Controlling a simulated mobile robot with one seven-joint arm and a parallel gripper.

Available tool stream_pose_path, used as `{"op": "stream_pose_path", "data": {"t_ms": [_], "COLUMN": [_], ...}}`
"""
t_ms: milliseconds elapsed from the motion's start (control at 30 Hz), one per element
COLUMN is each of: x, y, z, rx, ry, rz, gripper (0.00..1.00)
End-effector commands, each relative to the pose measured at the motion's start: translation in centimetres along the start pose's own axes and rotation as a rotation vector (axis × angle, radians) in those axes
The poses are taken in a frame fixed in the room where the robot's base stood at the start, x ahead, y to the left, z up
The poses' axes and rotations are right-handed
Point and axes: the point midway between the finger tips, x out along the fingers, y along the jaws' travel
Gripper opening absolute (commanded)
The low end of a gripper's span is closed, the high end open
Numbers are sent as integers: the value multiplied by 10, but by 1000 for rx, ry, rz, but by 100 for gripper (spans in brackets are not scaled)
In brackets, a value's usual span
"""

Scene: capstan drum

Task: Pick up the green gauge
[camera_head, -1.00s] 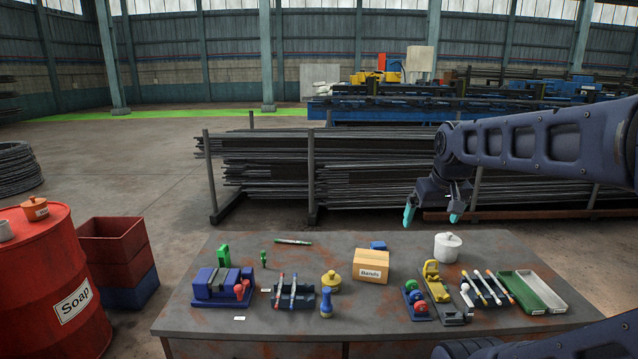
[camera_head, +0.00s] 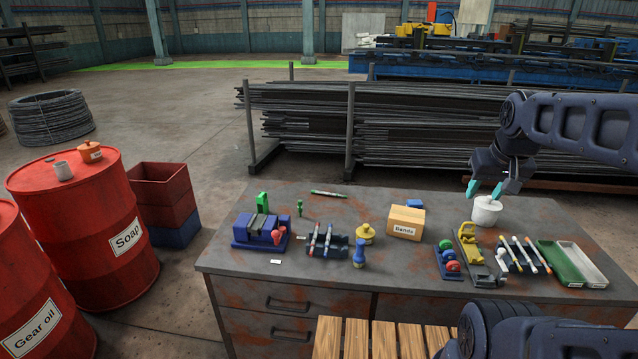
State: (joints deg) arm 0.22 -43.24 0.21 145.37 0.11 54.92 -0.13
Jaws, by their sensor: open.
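Several green things are at the back left of the table; I cannot tell for sure which is the gauge. A green upright block (camera_head: 262,203) stands at the back of a blue vise-like fixture (camera_head: 260,231). A small green upright piece (camera_head: 300,207) stands alone just right of it. A green pen-like rod (camera_head: 328,194) lies flat behind them. My gripper (camera_head: 484,189) has teal fingertips, spread apart and empty. It is far to the right of the green things, overlapping a white pot (camera_head: 487,213) in the picture; contact cannot be told.
The table (camera_head: 330,272) also holds a Bands box (camera_head: 406,222), a yellow knob (camera_head: 366,233), a blue stamp-like piece (camera_head: 359,254), a pen rack (camera_head: 325,244) and a green tray (camera_head: 559,262). Red drums (camera_head: 85,225) and crates (camera_head: 160,198) stand left. A slatted wooden surface (camera_head: 385,340) is in front.

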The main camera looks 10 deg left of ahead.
Motion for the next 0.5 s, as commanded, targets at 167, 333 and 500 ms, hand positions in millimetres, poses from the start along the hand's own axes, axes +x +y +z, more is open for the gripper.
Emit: {"op": "stream_pose_path", "data": {"t_ms": [167, 333, 500], "x": [0, 0, 0], "y": [0, -2, -13], "z": [0, -7, -40], "rx": [0, -22, -124], "ry": [0, -5, -29], "rz": [0, -1, -5], "gripper": [44, 44, 44]}}
